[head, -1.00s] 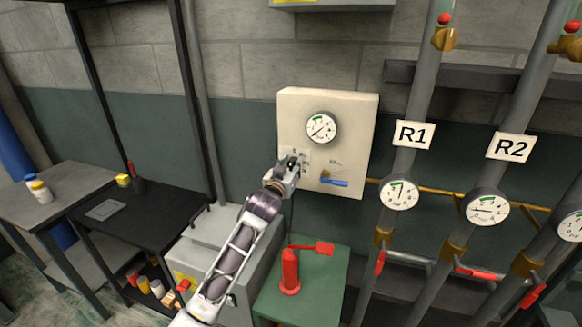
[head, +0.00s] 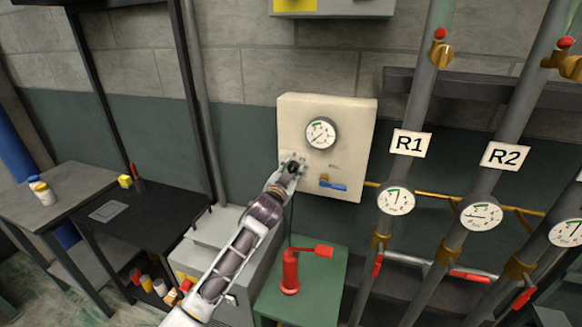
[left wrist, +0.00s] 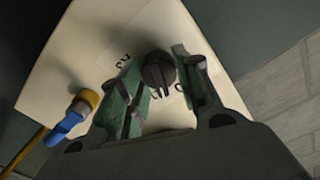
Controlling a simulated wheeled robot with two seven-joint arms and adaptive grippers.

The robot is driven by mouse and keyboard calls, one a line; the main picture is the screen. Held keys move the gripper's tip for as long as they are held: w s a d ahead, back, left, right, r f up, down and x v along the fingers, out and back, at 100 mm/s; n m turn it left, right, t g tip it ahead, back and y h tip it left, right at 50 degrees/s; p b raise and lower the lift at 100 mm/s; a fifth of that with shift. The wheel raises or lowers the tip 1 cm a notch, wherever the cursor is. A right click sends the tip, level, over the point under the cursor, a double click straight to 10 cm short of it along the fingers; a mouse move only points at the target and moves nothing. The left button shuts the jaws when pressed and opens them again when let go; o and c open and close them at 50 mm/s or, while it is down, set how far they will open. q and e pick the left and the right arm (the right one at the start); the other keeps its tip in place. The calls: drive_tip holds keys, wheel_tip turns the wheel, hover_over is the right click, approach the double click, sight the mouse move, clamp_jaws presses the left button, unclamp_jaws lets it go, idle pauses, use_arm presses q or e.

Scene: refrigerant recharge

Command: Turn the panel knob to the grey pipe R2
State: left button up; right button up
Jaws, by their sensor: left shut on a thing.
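The cream panel (head: 345,107) hangs on the wall, with a round gauge (head: 320,133) above the knob area. In the left wrist view a dark round panel knob (left wrist: 158,70) sits between the green-padded fingers, with part of a label beside it. My left gripper (head: 294,165) is at the panel and shut on the knob, which it hides in the head view. The grey pipe R2 (head: 484,188) slants at the right behind its sign (head: 504,155). The grey pipe R1 (head: 429,88) is left of it. My right gripper is not in view.
A blue-handled valve (head: 333,186) sticks out low on the panel; it also shows in the left wrist view (left wrist: 65,128). A red tool (head: 290,270) stands on a green stand (head: 325,285) below. A dark table (head: 150,230) is at the left.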

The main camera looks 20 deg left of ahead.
use_arm(q)
drive_tip(key=m+p, duration=0.2)
drive_tip(key=m, duration=0.1)
drive_tip(key=shift+r+m, duration=0.1)
drive_tip(key=shift+m, duration=0.3)
drive_tip(key=m+p, duration=0.1)
drive_tip(key=m, duration=0.1)
drive_tip(key=shift+d+m, duration=0.1)
drive_tip(key=shift+m, duration=0.2)
drive_tip(key=m+p, duration=0.1)
drive_tip(key=m, duration=0.2)
drive_tip(key=shift+m+p, duration=0.3)
drive_tip(key=shift+p, duration=0.1)
drive_tip(key=shift+f+m+p, duration=0.2)
drive_tip(key=shift+m+p, duration=0.4)
drive_tip(key=shift+m, duration=0.9)
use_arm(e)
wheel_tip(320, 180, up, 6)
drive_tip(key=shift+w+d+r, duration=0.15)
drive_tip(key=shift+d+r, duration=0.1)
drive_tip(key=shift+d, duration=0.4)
use_arm(q)
drive_tip(key=o, duration=1)
drive_tip(key=shift+d, duration=0.1)
drive_tip(key=shift+o, duration=0.2)
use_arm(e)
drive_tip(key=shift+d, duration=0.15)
